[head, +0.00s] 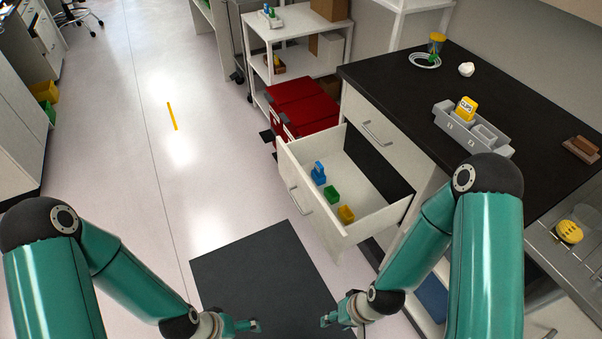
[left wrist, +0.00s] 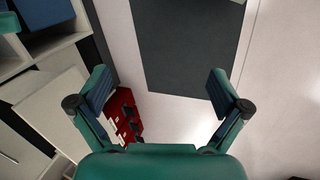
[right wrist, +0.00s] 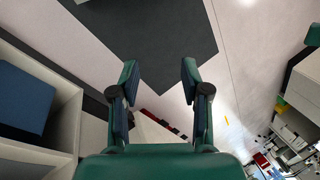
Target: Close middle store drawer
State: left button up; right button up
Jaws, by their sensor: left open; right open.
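The white middle store drawer (head: 318,222) is pulled out from the cabinet under the black worktop in the head view. It holds a blue item (head: 318,174), a green block (head: 332,194) and a yellow block (head: 346,214). Its front panel with a bar handle (head: 300,198) faces left. My right gripper (head: 324,321) is low in front of the drawer, apart from it. My left gripper (head: 256,326) is to its left over the dark mat. The left gripper's open, empty fingers show in the left wrist view (left wrist: 158,92). The right gripper's open, empty fingers show in the right wrist view (right wrist: 160,82).
A closed upper drawer (head: 370,120) sits above the open one. A red cabinet (head: 303,108) stands behind it. The dark floor mat (head: 255,270) and the floor at left are clear.

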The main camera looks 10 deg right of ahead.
aim_at(344, 208)
jog(key=k, duration=1.05)
jog(key=u, duration=0.4)
jog(key=i, duration=1.5)
jog(key=z, duration=0.4)
